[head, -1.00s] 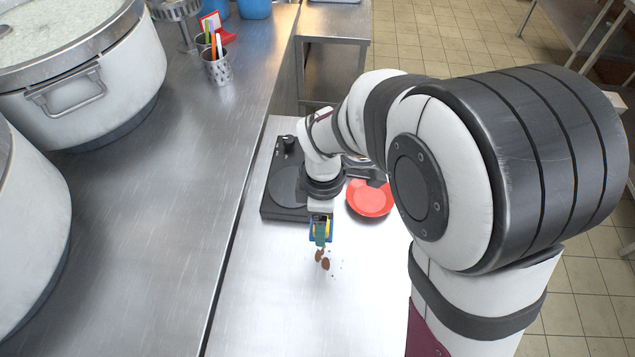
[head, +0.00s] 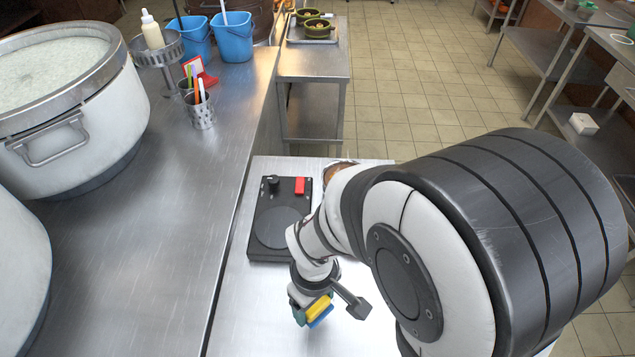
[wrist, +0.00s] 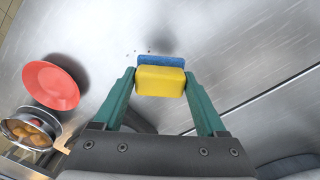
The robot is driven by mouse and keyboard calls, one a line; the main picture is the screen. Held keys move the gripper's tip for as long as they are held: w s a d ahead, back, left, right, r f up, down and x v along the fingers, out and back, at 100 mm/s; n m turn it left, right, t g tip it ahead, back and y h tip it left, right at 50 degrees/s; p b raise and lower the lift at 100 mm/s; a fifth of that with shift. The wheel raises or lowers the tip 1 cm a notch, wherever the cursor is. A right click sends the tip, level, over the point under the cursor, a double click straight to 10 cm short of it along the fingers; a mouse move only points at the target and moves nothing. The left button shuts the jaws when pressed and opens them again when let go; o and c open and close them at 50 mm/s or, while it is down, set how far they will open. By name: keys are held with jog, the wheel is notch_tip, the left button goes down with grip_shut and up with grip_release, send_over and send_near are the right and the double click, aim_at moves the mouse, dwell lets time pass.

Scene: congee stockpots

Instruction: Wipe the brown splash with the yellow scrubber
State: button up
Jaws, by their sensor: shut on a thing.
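My gripper (head: 314,310) is low over the steel table, its green fingers shut on the yellow scrubber (head: 318,306). In the wrist view the scrubber (wrist: 161,82) sits between both fingertips of the gripper (wrist: 160,90), with its blue pad (wrist: 155,61) facing the table. I cannot tell whether the pad touches the surface. A few tiny dark specks (wrist: 136,52) lie just beyond the pad. The larger brown splash patches do not show in either current view; the scrubber and arm hide part of the table there.
A black appliance (head: 268,229) stands behind my gripper. In the wrist view a red plate (wrist: 51,85) and a pot with brown food (wrist: 28,130) are at left. Large white stockpots (head: 75,140) stand on the counter at left. Bare table lies around the scrubber.

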jog(key=shift+f, duration=3)
jog(key=shift+w+f, duration=0.35)
jog(key=shift+f, duration=0.35)
jog(key=shift+c, duration=0.6)
jog(key=shift+w+f, duration=0.1)
jog(key=shift+w, duration=4.45)
jog(key=shift+s+a, duration=0.1)
jog(key=shift+s, duration=4.85)
jog(key=shift+w+a, duration=0.35)
jog(key=shift+w, duration=4.7)
jog(key=shift+s, duration=4.85)
jog(key=shift+s+r, duration=0.15)
jog(key=shift+r, duration=4)
